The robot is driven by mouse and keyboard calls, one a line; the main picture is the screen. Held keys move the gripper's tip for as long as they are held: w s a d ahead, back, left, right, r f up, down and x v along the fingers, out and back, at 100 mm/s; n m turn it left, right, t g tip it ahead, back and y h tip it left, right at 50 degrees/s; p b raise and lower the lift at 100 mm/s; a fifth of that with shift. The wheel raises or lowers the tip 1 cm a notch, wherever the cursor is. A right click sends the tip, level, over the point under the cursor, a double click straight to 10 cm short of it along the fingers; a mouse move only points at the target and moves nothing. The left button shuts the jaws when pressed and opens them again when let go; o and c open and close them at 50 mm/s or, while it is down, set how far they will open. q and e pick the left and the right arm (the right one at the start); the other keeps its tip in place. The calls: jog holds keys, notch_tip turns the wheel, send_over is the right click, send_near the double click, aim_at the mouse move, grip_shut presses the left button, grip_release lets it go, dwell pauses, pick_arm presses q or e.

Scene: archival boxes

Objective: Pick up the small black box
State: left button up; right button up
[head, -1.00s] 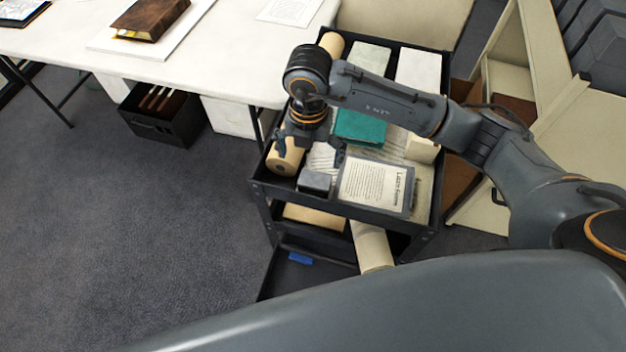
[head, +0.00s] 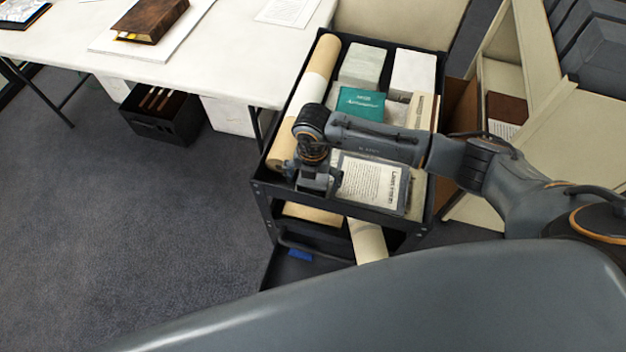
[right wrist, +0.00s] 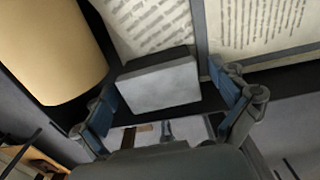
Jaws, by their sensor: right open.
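The small box (right wrist: 158,84) shows in the right wrist view as a grey block with a lighter grey face. It stands near the cart's front edge, between a tan paper roll and a printed sheet. My right gripper (head: 313,182) is over the front left corner of the cart. In the right wrist view its open fingers (right wrist: 168,95) are on either side of the box, with gaps showing, and not closed on it. In the head view the gripper mostly hides the box. My left gripper is not in view.
The black cart (head: 352,207) has a raised rim. A long paper roll (head: 318,75) lies along its left side. A framed sheet (head: 372,186), a teal book (head: 360,103) and pale boxes (head: 414,70) fill the rest. A white table (head: 225,50) stands at the back left.

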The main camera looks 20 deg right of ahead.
jog(key=c, duration=1.2)
jog(key=shift+c, duration=0.2)
jog(key=shift+r, duration=0.15)
